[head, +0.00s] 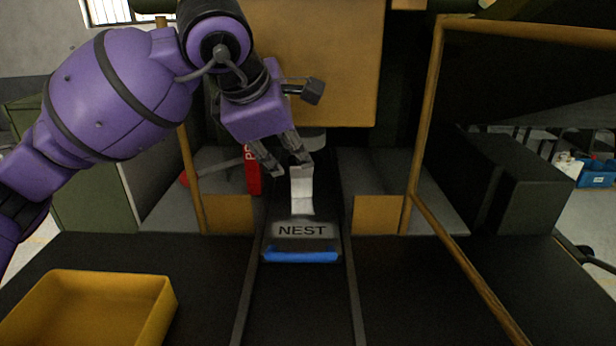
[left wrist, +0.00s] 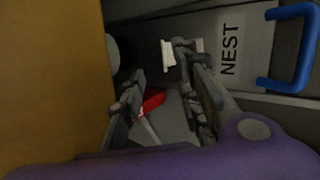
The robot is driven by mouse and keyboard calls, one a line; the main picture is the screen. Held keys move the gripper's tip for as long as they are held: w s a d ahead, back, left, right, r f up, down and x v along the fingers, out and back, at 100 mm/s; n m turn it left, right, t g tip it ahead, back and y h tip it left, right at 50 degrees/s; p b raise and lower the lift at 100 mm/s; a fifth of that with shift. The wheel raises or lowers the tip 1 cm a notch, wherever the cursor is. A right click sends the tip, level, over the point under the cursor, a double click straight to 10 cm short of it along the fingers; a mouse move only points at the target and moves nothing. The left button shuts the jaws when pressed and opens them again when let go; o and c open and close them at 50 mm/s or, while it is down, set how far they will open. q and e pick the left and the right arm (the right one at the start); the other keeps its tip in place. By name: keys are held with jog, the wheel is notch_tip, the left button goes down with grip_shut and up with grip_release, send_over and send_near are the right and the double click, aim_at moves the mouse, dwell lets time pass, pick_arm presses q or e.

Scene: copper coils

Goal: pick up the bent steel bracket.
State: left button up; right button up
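The bent steel bracket (head: 301,190) is a pale, folded metal piece at the back edge of the plate marked NEST (head: 302,231), which has a blue handle (head: 301,256). In the left wrist view the bracket (left wrist: 167,55) is partly hidden behind one finger. My left gripper (head: 286,167) points down with its fingers apart. One finger overlaps the bracket's top in the head view; the other is to its left. I cannot tell whether that finger touches the bracket. The left wrist view also shows the gripper (left wrist: 160,64) open with nothing clamped. My right gripper is not in view.
A yellow bin (head: 88,308) stands at the front left. An orange-yellow panel (head: 320,65) rises behind the gripper, and a yellow frame post (head: 424,120) stands to the right. A red object (head: 252,170) lies behind the gripper. The dark surface right of the plate is clear.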

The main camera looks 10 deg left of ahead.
aim_at(300, 167)
pick_arm(q)
jog(key=x, duration=0.4)
jog(key=d+x, duration=0.1)
jog(key=x, duration=0.1)
jog(key=shift+s+f+p, duration=0.1)
jog(key=shift+s+p, duration=0.15)
jog(key=shift+p, duration=0.05)
jog(key=shift+w+f, duration=0.3)
jog(key=shift+f, duration=0.05)
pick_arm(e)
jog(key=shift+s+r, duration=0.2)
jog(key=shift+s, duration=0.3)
pick_arm(q)
grip_shut()
